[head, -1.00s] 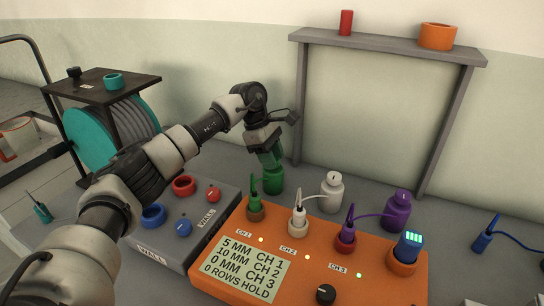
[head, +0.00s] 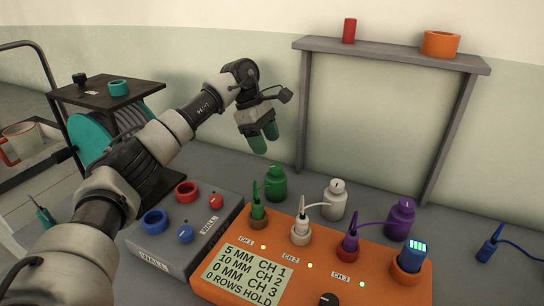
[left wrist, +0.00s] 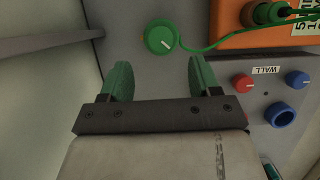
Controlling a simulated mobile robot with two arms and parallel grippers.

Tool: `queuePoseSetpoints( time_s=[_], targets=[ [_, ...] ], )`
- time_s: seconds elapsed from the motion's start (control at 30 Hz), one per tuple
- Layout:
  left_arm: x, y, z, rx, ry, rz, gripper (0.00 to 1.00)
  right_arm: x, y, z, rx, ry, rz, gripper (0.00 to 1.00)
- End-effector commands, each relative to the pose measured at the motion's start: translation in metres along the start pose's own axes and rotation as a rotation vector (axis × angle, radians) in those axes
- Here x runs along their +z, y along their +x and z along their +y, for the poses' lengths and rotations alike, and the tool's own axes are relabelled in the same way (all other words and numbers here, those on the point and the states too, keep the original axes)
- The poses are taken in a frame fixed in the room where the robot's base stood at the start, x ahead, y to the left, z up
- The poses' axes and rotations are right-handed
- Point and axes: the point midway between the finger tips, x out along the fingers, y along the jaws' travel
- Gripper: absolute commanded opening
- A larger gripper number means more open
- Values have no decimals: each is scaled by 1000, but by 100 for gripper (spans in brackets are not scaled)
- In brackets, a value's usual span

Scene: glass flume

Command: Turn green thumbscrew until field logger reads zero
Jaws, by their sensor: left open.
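The green thumbscrew (head: 275,183) is a round-topped bottle-like knob standing behind the orange field logger (head: 212,287). It also shows in the left wrist view (left wrist: 161,39), with a white mark on its top. The logger screen (head: 246,275) reads 5 MM CH 1, 10 MM CH 2, 0 MM CH 3, 0 ROWS HOLD. A green plug (head: 258,211) sits in the CH 1 socket, with a green cable to the thumbscrew. My left gripper (head: 264,143) is open and empty, above and apart from the green thumbscrew. My right gripper is out of view.
A white thumbscrew (head: 334,200) and a purple one (head: 400,217) stand to the right of the green one. A grey WALL box (head: 170,262) with red and blue knobs and rings stands left of the logger. A grey frame (head: 390,55) rises behind. A teal reel (head: 88,138) stands at left.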

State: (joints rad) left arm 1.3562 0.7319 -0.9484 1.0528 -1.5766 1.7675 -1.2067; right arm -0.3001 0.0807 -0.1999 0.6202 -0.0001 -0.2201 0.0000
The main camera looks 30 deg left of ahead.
Motion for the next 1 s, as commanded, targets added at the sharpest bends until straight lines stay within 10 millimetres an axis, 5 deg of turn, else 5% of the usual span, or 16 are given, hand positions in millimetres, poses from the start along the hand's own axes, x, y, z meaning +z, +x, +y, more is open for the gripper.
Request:
queuePoseSetpoints(
  time_s=[0.27, 0.83, 1.0],
  targets=[
    [0, -36, 0, 1, 0, 0, 63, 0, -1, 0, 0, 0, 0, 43],
    [0, -38, 0, -1, 0, 0, 63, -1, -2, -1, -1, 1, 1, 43],
    [11, -64, 0, 0, 1, 0, 63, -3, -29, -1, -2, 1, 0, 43]
  ],
)
